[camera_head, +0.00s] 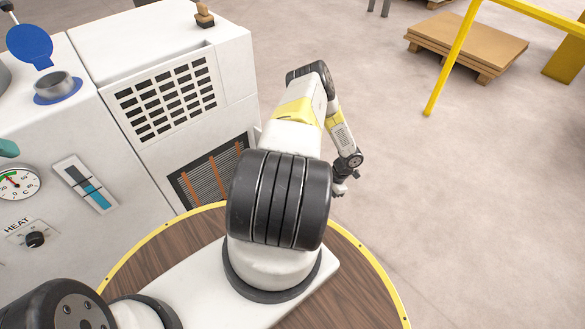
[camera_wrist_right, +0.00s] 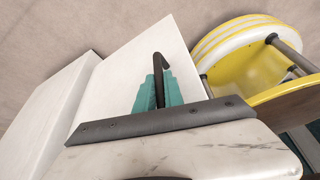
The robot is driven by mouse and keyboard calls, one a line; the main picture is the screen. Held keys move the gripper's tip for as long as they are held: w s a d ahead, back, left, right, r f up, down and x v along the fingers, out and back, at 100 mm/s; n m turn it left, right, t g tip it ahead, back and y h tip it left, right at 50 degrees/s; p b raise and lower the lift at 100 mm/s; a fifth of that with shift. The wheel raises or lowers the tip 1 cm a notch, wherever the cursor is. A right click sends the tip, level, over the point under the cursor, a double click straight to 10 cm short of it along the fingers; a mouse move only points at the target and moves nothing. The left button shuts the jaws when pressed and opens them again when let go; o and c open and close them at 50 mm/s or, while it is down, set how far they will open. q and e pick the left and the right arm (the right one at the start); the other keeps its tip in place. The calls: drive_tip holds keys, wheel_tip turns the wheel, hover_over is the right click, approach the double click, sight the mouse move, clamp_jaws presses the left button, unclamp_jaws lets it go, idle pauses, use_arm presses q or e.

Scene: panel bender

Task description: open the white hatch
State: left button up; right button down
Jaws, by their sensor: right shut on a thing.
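In the right wrist view a dark, hooked handle (camera_wrist_right: 158,76) stands between the teal fingers (camera_wrist_right: 146,92) of my right gripper, which is shut on it. Behind it is a flat white panel (camera_wrist_right: 120,65), apparently the white hatch; how far it stands open I cannot tell. In the head view my right arm reaches forward along the white machine's right side, and the right gripper (camera_head: 342,183) is small, low and partly hidden behind the arm. The hatch is not clearly seen there.
The white machine (camera_head: 225,60) fills the left, with a black grille (camera_head: 165,100), a gauge (camera_head: 17,184), a heat knob (camera_head: 35,240) and a raised blue lid (camera_head: 30,46). Open floor lies to the right. A yellow rail (camera_head: 452,60) and a loaded pallet (camera_head: 466,45) stand farther back.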

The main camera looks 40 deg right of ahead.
drive_tip(key=shift+d+f, duration=0.1)
drive_tip(key=shift+d, duration=0.15)
drive_tip(key=c, duration=1.5)
unclamp_jaws()
drive_tip(key=shift+w, duration=0.1)
drive_tip(key=shift+o, duration=0.2)
drive_tip(key=v, duration=0.7)
drive_tip(key=shift+r, duration=0.4)
drive_tip(key=shift+d, duration=0.15)
